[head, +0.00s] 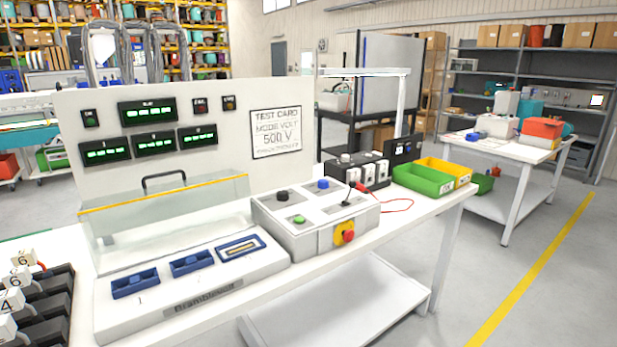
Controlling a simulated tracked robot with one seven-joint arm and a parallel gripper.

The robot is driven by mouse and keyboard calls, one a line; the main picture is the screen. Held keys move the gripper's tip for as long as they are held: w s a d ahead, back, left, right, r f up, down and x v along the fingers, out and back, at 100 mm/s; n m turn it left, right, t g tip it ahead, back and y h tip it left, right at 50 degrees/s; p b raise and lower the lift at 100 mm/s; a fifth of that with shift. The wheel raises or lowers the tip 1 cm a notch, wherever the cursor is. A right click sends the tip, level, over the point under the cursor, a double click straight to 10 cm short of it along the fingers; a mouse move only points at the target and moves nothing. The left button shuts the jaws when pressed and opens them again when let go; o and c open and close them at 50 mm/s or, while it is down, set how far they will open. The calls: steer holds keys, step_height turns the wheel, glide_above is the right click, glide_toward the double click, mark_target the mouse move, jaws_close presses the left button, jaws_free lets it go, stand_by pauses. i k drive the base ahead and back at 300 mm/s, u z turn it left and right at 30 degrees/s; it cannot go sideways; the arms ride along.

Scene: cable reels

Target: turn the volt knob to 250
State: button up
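A grey control box (326,222) stands on the white bench. On its sloped top are a black knob (283,196), a blue knob (323,184), a green button (299,219) and a small black lever (347,201). Any lettering by the knobs is too small to read, so I cannot tell which is the volt knob or where it points. A red emergency stop (348,236) on a yellow plate is on the box's front. A test card (276,133) on the upright panel reads about "500 V". My gripper is not in view.
A clear cover with a yellow edge (165,193) stands left of the box, behind blue sockets (191,263). Black holders with numbered white blocks (22,258) are at the near left. Green (422,181) and yellow bins and a red lead (397,206) lie to the right.

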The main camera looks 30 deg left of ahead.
mark_target(323, 184)
steer(key=u, duration=0.4)
steer(key=i, duration=1)
steer(key=u, duration=0.95)
steer(key=i, duration=0.55)
steer(key=u, duration=0.25)
steer(key=k, duration=0.8)
steer(key=u, duration=0.2)
steer(key=i, duration=0.85)
steer(key=z, duration=0.1)
